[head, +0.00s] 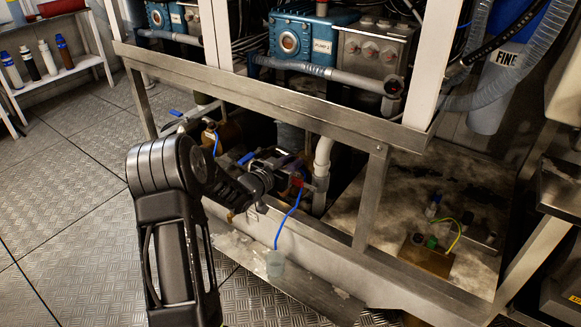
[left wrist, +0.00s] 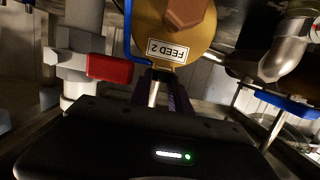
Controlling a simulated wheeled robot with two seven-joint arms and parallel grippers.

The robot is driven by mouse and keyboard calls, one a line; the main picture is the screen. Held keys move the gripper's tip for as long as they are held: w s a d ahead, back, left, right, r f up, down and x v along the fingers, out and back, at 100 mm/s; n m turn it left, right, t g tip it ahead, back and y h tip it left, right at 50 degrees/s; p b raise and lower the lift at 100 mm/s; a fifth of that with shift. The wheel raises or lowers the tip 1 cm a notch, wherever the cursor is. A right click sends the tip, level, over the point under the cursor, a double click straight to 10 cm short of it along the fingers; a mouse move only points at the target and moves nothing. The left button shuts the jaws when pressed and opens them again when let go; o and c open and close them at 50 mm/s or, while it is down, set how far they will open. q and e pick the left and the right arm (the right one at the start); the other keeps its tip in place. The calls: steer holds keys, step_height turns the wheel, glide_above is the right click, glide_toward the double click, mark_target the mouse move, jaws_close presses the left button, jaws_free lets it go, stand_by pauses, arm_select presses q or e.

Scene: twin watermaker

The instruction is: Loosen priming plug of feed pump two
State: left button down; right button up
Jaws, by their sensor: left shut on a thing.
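Feed pump two (left wrist: 213,38) is a round gold-brown body in the left wrist view. Its label (left wrist: 167,49) reads "FEED 2" upside down. My left gripper (left wrist: 158,82) is right at the pump's rim below the label. It is shut on a small silver piece (left wrist: 153,95), which appears to be the priming plug. The fingers hide most of it. In the head view my left gripper (head: 283,166) reaches under the frame beam and covers pump two. My right gripper is in neither view.
A red valve handle (left wrist: 109,68) is close beside the left gripper. A steel beam (head: 285,101) runs above my arm, and a post (head: 371,198) stands to the right.

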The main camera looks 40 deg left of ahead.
arm_select(q)
steer(key=shift+w+d+r+n+y+b, duration=0.2)
steer(key=shift+n+y+b, duration=0.45)
steer(key=shift+n+y, duration=0.05)
steer(key=c, duration=1.6)
jaws_free()
steer(key=shift+a+r, duration=0.1)
steer(key=shift+r, duration=0.1)
steer(key=o, duration=0.5)
steer(key=shift+s+f, duration=0.15)
steer(key=shift+f, duration=0.15)
steer(key=shift+s, duration=0.15)
steer(key=p+v, duration=0.3)
steer(key=v, duration=0.4)
steer(key=shift+s+r, duration=0.1)
steer(key=shift+s, duration=0.15)
